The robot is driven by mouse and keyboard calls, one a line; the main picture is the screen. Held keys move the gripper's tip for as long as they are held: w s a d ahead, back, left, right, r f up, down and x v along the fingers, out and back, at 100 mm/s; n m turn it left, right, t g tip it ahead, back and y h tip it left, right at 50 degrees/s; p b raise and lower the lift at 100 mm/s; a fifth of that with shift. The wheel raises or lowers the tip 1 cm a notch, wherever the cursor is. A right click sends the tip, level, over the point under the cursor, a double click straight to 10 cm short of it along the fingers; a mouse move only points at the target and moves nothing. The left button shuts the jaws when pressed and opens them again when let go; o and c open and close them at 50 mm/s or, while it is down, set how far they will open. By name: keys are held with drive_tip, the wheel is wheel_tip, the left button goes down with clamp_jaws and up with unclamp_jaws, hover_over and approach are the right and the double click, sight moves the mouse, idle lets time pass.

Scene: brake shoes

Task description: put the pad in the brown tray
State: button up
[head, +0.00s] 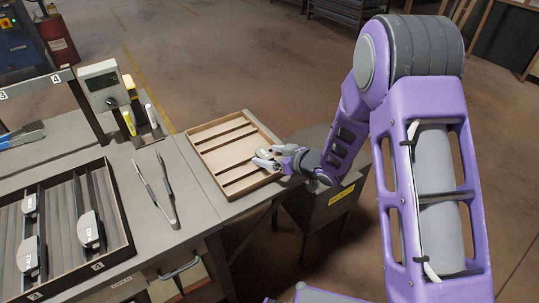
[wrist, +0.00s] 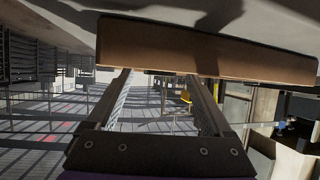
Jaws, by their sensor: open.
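The brown tray (head: 206,128), a shallow wooden tray with slats, lies at the right end of the table in the head view. My gripper (head: 263,158) is open at the tray's right side, its fingers reaching over the rim. A small grey piece (head: 264,154), which looks like a pad, shows by the fingertips at the tray; the fingers partly hide it, and I cannot tell whether they touch it. In the wrist view my open fingers (wrist: 160,80) reach toward a brown wall (wrist: 205,48), and no pad shows between them.
A dark tray (head: 122,222) at the left holds several grey pads (head: 90,230). Tongs (head: 162,190) lie between the two trays. A grey box with upright tools (head: 132,108) stands behind. A grey cabinet (head: 325,205) stands below my forearm, beside the table.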

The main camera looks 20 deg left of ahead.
drive_tip(key=shift+r, duration=0.15)
drive_tip(key=p+v, duration=0.1)
drive_tip(key=v, duration=1.1)
